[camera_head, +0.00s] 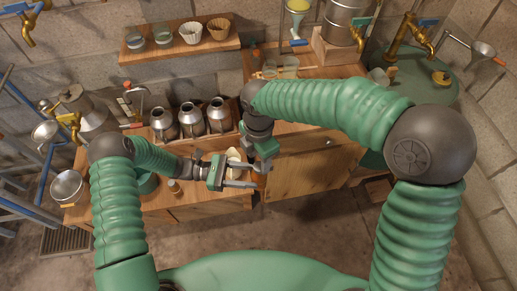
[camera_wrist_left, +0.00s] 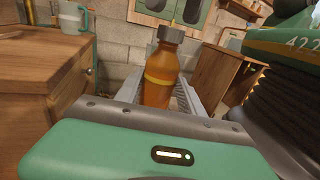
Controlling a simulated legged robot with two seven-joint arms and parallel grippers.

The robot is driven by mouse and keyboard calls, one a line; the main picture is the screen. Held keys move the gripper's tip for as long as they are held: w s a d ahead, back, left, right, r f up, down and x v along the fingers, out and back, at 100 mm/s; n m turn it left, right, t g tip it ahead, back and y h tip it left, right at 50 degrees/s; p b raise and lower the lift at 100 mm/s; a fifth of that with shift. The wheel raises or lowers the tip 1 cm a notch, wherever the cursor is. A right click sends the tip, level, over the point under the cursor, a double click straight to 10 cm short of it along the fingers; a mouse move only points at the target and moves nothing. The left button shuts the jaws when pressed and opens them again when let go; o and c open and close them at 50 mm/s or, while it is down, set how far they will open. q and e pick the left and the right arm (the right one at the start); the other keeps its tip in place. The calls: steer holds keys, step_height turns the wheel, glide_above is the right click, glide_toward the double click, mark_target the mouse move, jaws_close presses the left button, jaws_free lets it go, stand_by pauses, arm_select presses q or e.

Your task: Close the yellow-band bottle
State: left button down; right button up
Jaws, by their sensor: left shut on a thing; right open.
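The yellow-band bottle (camera_wrist_left: 160,75) is amber brown with a yellow stripe around its body, in the left wrist view. A grey cap (camera_wrist_left: 172,34) shows at the top of its neck; I cannot tell how tightly it sits. My left gripper (camera_wrist_left: 180,95) is shut on the bottle, one finger on each side. In the head view my left gripper (camera_head: 238,174) is at the bench's front edge, and the bottle is not clearly made out there. My right gripper (camera_head: 262,178) points down close beside it and is open; its fingertips are partly hidden.
Three metal cans (camera_head: 191,122) stand in a row at the back of the wooden bench (camera_head: 225,203). A small bottle (camera_head: 174,187) stands near its front edge. A pale round thing (camera_head: 233,156) is behind my left gripper. A wall shelf (camera_head: 180,40) holds cups and jars.

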mark_target(259, 176)
steer(key=shift+f, duration=1.4)
jaws_close()
steer(key=m, duration=0.5)
steer(key=shift+a+m, duration=0.1)
steer(key=shift+m, duration=0.3)
steer(key=m, duration=1)
steer(key=shift+a, duration=0.1)
steer(key=m, duration=0.5)
steer(key=shift+o, duration=0.9)
jaws_free()
